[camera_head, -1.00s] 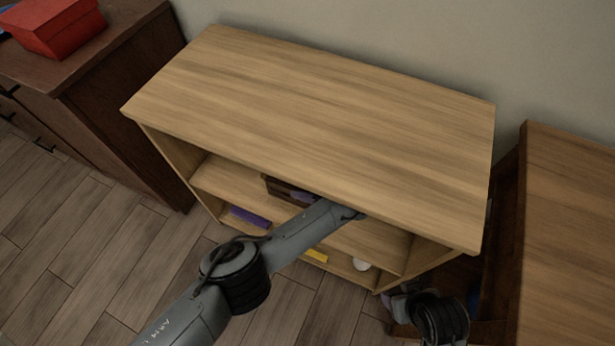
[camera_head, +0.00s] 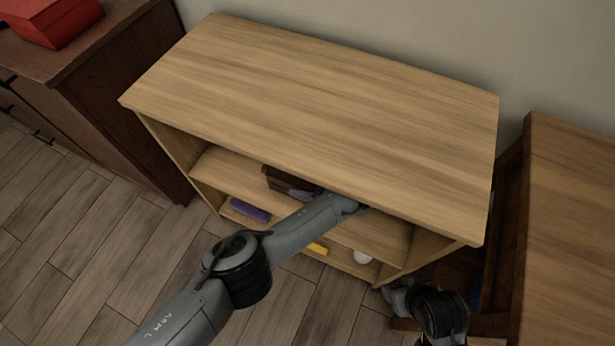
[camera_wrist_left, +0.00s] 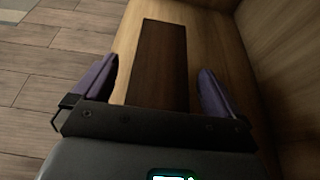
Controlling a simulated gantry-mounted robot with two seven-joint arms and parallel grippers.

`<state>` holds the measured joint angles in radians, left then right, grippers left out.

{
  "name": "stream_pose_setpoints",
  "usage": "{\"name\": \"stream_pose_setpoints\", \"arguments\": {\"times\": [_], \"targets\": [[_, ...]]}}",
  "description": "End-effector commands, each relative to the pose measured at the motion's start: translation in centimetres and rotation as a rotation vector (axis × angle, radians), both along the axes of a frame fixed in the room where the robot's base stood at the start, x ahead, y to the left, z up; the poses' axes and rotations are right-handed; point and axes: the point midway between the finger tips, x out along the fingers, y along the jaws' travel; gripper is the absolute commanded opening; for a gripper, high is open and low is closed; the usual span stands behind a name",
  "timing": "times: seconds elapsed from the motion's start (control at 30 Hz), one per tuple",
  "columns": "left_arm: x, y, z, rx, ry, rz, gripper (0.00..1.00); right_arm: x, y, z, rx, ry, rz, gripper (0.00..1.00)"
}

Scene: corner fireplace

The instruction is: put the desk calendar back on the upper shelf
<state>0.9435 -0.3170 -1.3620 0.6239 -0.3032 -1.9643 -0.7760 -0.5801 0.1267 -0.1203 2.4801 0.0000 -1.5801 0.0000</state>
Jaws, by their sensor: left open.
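A dark brown, flat-faced object (camera_head: 279,181) sits on the upper shelf of the light wood shelf unit (camera_head: 320,110), partly under its top board. It also shows in the left wrist view (camera_wrist_left: 160,60) as a long dark strip on the shelf board. It may be the desk calendar; I see no printing that confirms it. My left gripper (camera_wrist_left: 155,85) is open, its two purplish fingers on either side of the dark object, with visible gaps. My right gripper is out of view; only part of that arm shows.
A dark cabinet with a red box (camera_head: 50,22) stands at left, a brown wood unit (camera_head: 565,220) at right. The top board is bare.

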Motion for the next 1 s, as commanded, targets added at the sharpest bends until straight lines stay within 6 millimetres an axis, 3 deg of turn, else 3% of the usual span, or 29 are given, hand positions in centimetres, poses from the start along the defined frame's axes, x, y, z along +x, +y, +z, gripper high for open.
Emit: {"name": "stream_pose_setpoints", "arguments": {"times": [0.27,0.5,1.0], "targets": [[-1.0,-2.3,1.4,-0.001,0.0,-0.001,0.99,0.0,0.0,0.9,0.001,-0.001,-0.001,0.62],[-1.8,-4.1,2.0,-0.003,-0.003,-0.007,0.99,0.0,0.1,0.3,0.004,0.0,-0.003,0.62],[-2.1,-4.6,2.3,-0.006,-0.001,-0.007,0.99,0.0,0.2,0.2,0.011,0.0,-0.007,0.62]]}}
